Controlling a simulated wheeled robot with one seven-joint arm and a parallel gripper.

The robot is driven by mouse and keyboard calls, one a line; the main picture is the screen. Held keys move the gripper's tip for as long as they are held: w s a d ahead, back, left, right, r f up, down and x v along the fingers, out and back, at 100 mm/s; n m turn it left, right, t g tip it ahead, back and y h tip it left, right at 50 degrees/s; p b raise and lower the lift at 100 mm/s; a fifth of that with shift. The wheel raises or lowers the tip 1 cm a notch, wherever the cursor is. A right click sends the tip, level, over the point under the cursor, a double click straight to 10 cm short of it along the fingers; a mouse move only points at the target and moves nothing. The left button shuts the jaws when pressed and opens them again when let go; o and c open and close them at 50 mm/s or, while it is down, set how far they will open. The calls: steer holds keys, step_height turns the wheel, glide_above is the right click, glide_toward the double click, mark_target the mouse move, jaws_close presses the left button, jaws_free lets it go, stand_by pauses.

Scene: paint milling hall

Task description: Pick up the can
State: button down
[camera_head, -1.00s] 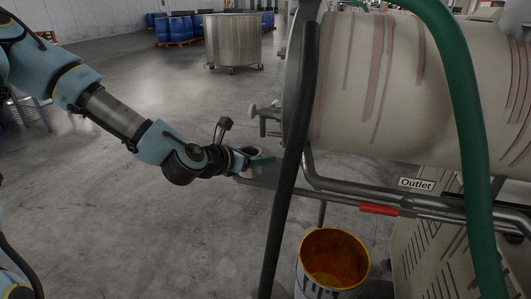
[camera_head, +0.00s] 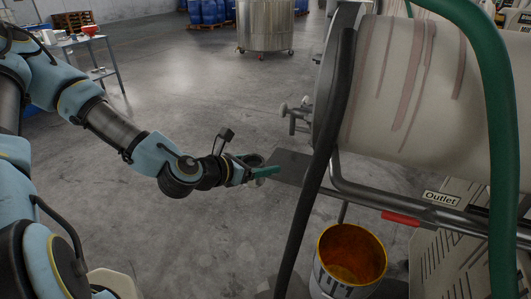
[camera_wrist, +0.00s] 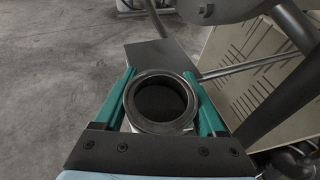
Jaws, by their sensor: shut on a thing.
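The can (camera_wrist: 133,118) is a round, open-topped metal vessel with a dark inside. In the wrist view it sits between the two green fingers of my gripper (camera_wrist: 157,77), which is shut on its sides. In the head view my gripper (camera_head: 264,171) is left of the mill's frame, and the can's rim (camera_head: 252,159) shows just behind the green finger. The can looks upright. Its lower part is hidden by the fingers and palm.
A flat grey plate (camera_head: 291,167) lies just right of my gripper, beside the large stained drum (camera_head: 400,95). A black hose (camera_head: 318,160) hangs in front. A yellow-rimmed bucket (camera_head: 350,258) stands below the outlet pipe. Open floor (camera_head: 210,110) lies to the left.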

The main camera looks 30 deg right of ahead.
mark_target(258, 182)
steer(key=shift+s+a+r+p, duration=0.1)
steer(key=shift+s+a+p, duration=0.2)
steer(key=shift+p, duration=0.65)
steer(key=shift+s+a+r+p, duration=0.1)
steer(key=shift+a+p, duration=0.25)
steer(key=shift+p, duration=0.55)
steer(key=shift+s+a+f+p, duration=0.15)
steer(key=shift+a+p, duration=0.15)
steer(key=shift+a, duration=0.45)
steer(key=shift+s+a+f+p, duration=0.1)
steer(key=shift+a+p, duration=0.15)
steer(key=shift+a, duration=0.45)
steer(key=shift+a, duration=0.1)
